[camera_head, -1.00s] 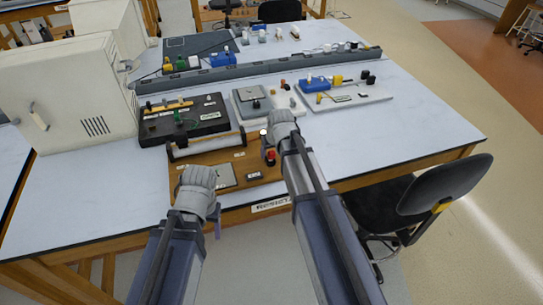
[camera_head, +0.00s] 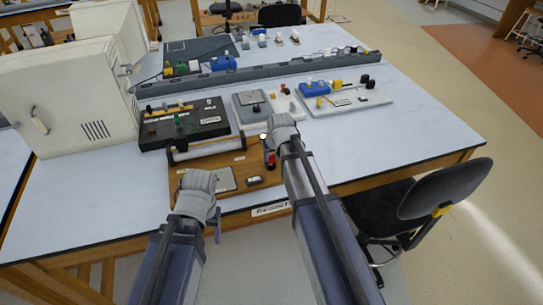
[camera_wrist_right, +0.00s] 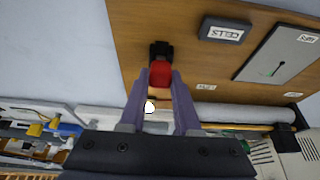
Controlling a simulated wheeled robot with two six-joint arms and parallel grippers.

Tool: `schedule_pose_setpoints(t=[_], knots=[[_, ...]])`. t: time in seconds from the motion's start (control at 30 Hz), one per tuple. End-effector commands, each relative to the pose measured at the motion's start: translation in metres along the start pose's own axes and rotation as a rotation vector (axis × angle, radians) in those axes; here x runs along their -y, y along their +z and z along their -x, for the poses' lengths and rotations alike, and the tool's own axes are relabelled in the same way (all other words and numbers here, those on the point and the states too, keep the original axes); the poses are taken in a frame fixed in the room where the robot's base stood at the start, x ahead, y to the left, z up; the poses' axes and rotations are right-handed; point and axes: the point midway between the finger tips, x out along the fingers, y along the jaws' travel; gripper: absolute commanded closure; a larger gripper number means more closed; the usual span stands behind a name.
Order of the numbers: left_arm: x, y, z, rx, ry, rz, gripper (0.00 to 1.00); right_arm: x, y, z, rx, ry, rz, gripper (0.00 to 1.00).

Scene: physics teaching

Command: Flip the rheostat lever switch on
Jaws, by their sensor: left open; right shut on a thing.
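The rheostat is a wooden board (camera_head: 198,165) with a long pale cylinder (camera_head: 207,148), near the table's front edge. Its lever switch has a red handle (camera_head: 271,162) at the board's right end. In the right wrist view, the red handle (camera_wrist_right: 160,74) stands at a black base (camera_wrist_right: 161,49) between the purple fingertips. My right gripper (camera_wrist_right: 157,80) is shut on it; in the head view its fingers are mostly hidden. My left gripper (camera_head: 216,222) is open and empty in front of the board, one purple finger showing. The lever's exact angle is hard to tell.
A black board (camera_head: 190,123) with terminals lies behind the rheostat. A grey-white unit (camera_head: 254,107) and a white circuit board (camera_head: 345,100) lie behind to the right. A large cream cabinet (camera_head: 62,95) stands left. The table's right side (camera_head: 420,135) is clear. A black chair (camera_head: 445,187) stands in front.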

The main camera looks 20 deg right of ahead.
Motion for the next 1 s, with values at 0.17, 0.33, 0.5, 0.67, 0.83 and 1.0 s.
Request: schedule_pose_setpoints(t=[0.17, 0.33, 0.5, 0.67, 0.83, 1.0], knots=[[-0.001, -0.001, -0.010, 0.000, 0.000, 0.000, 0.39, 0.000, 0.008, -0.002, -0.056, -0.001, 0.000, 1.00], [-0.001, -0.001, -0.011, 0.000, 0.000, 0.000, 0.39, 0.000, 0.006, 0.001, -0.101, -0.001, 0.000, 1.00], [-0.001, -0.001, -0.011, 0.000, 0.000, 0.000, 0.39, 0.000, 0.006, 0.001, -0.099, -0.001, 0.000, 0.68], [-0.001, -0.001, -0.011, 0.000, 0.000, 0.000, 0.39, 0.000, 0.006, 0.001, -0.099, 0.000, 0.000, 0.50], [-0.001, -0.001, -0.011, 0.000, 0.000, 0.000, 0.39, 0.000, 0.006, 0.001, -0.099, 0.000, 0.000, 0.39], [-0.001, -0.001, -0.011, 0.000, 0.000, 0.000, 0.39, 0.000, 0.006, 0.001, -0.099, 0.000, 0.000, 0.39]])
